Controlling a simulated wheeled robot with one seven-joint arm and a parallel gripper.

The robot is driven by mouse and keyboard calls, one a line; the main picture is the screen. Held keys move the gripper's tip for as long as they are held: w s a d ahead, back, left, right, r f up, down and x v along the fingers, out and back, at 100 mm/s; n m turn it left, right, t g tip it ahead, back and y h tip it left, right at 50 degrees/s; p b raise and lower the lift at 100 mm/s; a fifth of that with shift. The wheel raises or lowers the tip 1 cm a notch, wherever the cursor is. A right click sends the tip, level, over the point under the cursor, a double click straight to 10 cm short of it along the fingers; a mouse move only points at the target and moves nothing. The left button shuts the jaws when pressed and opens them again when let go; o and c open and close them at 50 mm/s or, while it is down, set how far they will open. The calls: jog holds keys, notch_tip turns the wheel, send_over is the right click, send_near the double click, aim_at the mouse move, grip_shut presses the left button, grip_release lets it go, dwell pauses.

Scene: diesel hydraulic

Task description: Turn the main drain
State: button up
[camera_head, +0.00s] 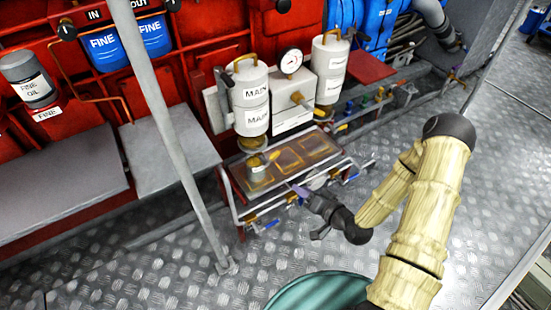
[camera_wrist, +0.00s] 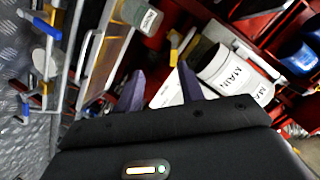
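The white filter canister labelled MAIN (camera_head: 250,95) stands upright on the red machine, and it also shows in the wrist view (camera_wrist: 233,73). A small yellow handle (camera_head: 273,156) sits below it by the tray; a yellow handle also shows beyond my fingertips in the wrist view (camera_wrist: 174,46). No drain label is readable, so I cannot tell for sure which handle is the main drain. My gripper (camera_head: 300,191) is at the front right of the tray; in the wrist view its two purple fingers (camera_wrist: 160,83) are apart with nothing seen held between them.
A shallow tray (camera_head: 322,146) holds a small labelled jar (camera_head: 258,170). Metal rails with blue-handled valves (camera_head: 271,225) run below it. A second white canister (camera_head: 329,70) and a gauge (camera_head: 291,62) stand to the right. A grey post (camera_head: 165,120) rises at left.

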aim_at(277, 156)
jog(key=shift+s+d+r+m+t+b, duration=0.1)
jog(key=shift+m+t+b, duration=0.05)
jog(key=shift+m+t, duration=0.75)
jog(key=shift+s+d+r+m+t+b, duration=0.1)
jog(key=shift+m+t+b, duration=0.05)
jog(key=shift+m+t, duration=0.7)
jog(key=shift+w+a, duration=0.1)
jog(key=b+x, duration=0.2)
jog(key=x, duration=0.6)
jog(key=b+x, duration=0.2)
jog(key=x, duration=0.7)
jog(key=shift+a+r+b, duration=0.2)
jog(key=shift+a+b, duration=0.05)
jog(key=shift+b, duration=0.05)
jog(key=shift+c, duration=0.5)
grip_shut()
